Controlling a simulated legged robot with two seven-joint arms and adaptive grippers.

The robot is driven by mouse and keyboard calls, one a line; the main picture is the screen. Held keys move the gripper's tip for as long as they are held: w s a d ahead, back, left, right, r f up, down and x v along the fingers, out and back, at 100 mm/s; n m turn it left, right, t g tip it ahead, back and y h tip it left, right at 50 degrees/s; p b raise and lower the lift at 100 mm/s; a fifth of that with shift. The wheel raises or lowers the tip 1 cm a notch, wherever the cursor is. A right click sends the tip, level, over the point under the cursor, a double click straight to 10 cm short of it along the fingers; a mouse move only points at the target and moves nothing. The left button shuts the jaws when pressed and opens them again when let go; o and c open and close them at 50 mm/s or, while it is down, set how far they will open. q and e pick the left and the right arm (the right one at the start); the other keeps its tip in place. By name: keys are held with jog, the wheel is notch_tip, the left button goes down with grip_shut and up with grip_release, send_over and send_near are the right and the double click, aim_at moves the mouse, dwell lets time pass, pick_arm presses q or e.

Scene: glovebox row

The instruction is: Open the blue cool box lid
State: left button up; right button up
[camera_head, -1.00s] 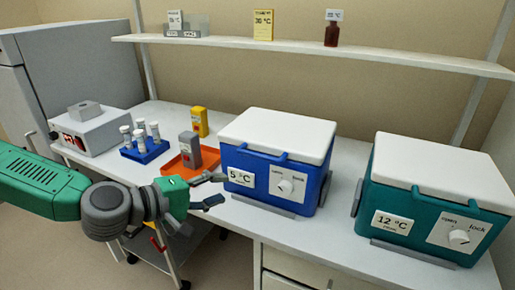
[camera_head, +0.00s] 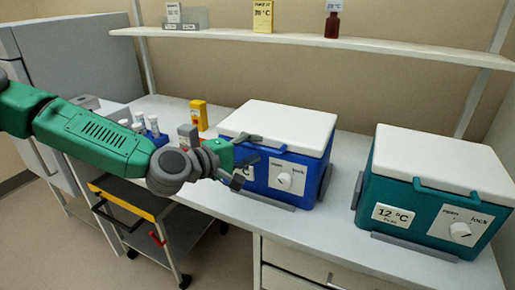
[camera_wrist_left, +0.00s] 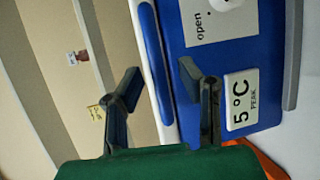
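The blue cool box (camera_head: 262,180) stands mid-bench with its white lid (camera_head: 285,125) down. Its front has a 5 °C label, partly hidden by my gripper in the head view, and a white dial (camera_head: 285,180) on an open/lock plate. A blue handle (camera_head: 290,157) runs along the front top edge; it also shows in the left wrist view (camera_wrist_left: 154,55). My left gripper (camera_head: 247,160) is open and empty at the box's front left. In the wrist view its fingers (camera_wrist_left: 160,80) lie either side of the lid edge and handle line; contact cannot be told. My right gripper is out of view.
A teal cool box (camera_head: 390,190) marked 12 °C stands to the right. Behind my arm are a blue tube rack (camera_head: 157,141), a grey device (camera_head: 187,136) and a yellow bottle (camera_head: 198,115). A shelf (camera_head: 300,38) runs above. A cart (camera_head: 150,235) stands below left.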

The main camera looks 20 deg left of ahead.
pick_arm(q)
jog(key=shift+x, duration=0.8)
grip_shut()
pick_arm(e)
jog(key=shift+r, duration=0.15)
